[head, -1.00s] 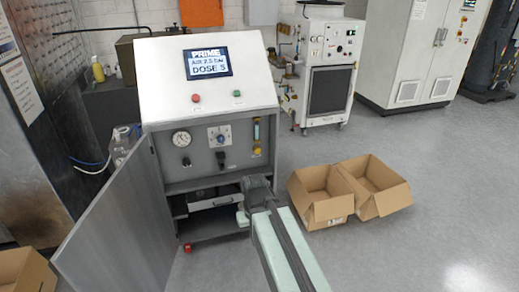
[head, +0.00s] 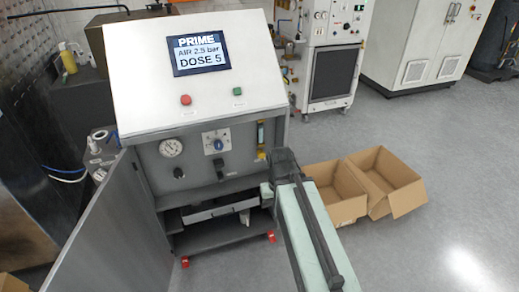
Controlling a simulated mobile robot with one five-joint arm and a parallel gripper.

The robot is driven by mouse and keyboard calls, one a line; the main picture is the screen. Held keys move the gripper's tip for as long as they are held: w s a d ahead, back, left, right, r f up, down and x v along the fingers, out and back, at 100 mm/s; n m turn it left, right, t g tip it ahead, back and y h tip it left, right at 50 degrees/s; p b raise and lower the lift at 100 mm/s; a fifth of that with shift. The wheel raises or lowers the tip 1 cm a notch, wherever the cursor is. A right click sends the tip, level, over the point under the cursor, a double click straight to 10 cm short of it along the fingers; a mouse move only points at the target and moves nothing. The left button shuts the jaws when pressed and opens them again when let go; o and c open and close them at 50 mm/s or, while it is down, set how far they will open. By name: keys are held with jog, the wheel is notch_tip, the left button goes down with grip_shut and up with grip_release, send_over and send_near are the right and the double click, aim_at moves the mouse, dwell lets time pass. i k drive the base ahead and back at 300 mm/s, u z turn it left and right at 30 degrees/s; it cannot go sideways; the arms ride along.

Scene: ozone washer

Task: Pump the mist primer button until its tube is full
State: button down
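The grey washer cabinet (head: 140,90) stands in front of me, its door (head: 115,235) open to the left. Its screen (head: 201,54) reads PRIME, AIR 2.5 bar, DOSE 5. The recessed panel holds a round gauge (head: 171,147), a blue knob on a white plate (head: 217,143), a round black knob (head: 179,172), a black fitting (head: 220,168) and a narrow upright tube with yellow ends (head: 261,136). I cannot tell which control is the mist primer button, nor the tube's level. My gripper (head: 268,188) is at the cabinet's lower right front; its fingers are mostly hidden.
A red button (head: 186,100) and a green button (head: 237,91) sit on the sloped top. A drawer-like tray (head: 205,211) is below the panel. Open cardboard boxes (head: 383,181) lie on the floor to the right.

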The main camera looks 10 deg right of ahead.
aim_at(261, 154)
jog(key=u, duration=0.35)
jog(key=i, duration=0.8)
jog(key=u, duration=0.65)
jog(key=k, duration=0.95)
jog(key=u, duration=0.15)
jog(key=i, duration=0.9)
jog(key=z, duration=0.05)
